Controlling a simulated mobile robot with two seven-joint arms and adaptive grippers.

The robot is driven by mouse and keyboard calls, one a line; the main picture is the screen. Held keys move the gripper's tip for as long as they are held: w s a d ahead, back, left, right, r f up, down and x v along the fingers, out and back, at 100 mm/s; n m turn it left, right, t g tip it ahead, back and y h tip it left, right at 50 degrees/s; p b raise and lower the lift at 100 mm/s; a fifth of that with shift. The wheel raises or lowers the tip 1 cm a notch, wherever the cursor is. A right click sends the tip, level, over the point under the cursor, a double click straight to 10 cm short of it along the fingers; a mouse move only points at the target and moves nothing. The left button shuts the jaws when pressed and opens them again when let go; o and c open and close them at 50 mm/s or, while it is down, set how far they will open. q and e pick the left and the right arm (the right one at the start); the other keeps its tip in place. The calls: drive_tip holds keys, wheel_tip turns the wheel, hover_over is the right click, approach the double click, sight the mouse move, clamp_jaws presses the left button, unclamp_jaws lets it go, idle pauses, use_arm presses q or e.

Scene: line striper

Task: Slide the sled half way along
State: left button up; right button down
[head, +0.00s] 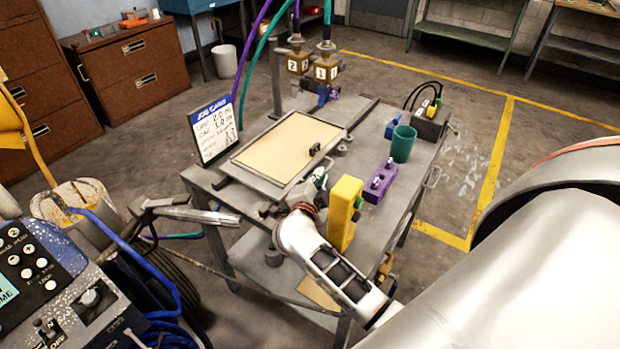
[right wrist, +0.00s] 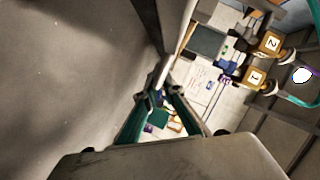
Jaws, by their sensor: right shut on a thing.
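A grey metal table (head: 390,215) carries a tan panel (head: 285,150) in a grey frame. A grey rail (head: 362,115) runs along the right side of the panel. A small black block (head: 315,149) shows at the panel's right edge; I cannot tell whether it is part of the sled. My right gripper (head: 316,180) is low at the front right corner of the frame, by the near end of the rail. In the right wrist view its teal-lined fingers (right wrist: 160,97) close on a small grey part, probably the sled, mostly hidden by them. My left gripper is not in view.
A yellow block (head: 345,213) stands close beside my right wrist. A purple block (head: 380,181), a green cup (head: 403,143) and a box with cables (head: 430,122) are to the right.

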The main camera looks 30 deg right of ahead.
drive_tip(key=shift+a, duration=0.15)
drive_tip(key=c, duration=2.2)
unclamp_jaws()
drive_tip(key=shift+o, duration=0.2)
drive_tip(key=shift+s, duration=0.15)
drive_tip(key=v, duration=1.2)
